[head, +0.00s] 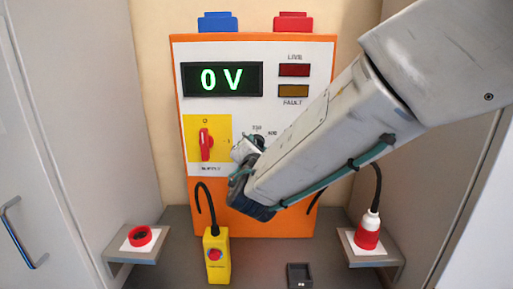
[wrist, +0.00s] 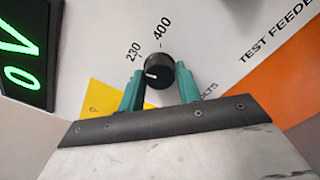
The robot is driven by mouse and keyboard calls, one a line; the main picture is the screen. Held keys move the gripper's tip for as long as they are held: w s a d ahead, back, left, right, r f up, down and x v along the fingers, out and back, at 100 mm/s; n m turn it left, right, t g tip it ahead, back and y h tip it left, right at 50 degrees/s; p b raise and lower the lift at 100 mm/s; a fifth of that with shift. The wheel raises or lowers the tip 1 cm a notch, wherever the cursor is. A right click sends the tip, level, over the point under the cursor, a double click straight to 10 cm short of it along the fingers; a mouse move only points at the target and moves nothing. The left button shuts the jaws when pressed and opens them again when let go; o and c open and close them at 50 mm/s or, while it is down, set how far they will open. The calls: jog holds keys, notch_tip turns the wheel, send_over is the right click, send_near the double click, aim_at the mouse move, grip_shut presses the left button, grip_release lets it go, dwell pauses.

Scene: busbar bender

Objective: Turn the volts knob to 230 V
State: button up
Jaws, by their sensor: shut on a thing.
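The volts knob (wrist: 160,72) is a round black knob on the white panel. Its white pointer line points left in the wrist view, toward the left finger and not at the 230 label (wrist: 133,51). The 400 label (wrist: 162,31) is above the knob. My gripper (wrist: 161,80) is shut on the knob, with one green finger on each side. In the head view, my gripper (head: 246,150) is at the panel and hides most of the knob. The green display (head: 222,79) reads 0 V.
A red rotary switch (head: 206,143) stands upright on a yellow plate left of my gripper. The LIVE lamp (head: 294,70) and FAULT lamp (head: 294,91) look dark. Below are a yellow pendant box (head: 217,258), a red-and-white plug (head: 368,231) and a red ring socket (head: 140,236).

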jog(key=shift+m, duration=1.1)
jog(key=o, duration=1)
jog(key=s, duration=0.7)
jog(key=shift+s, duration=0.4)
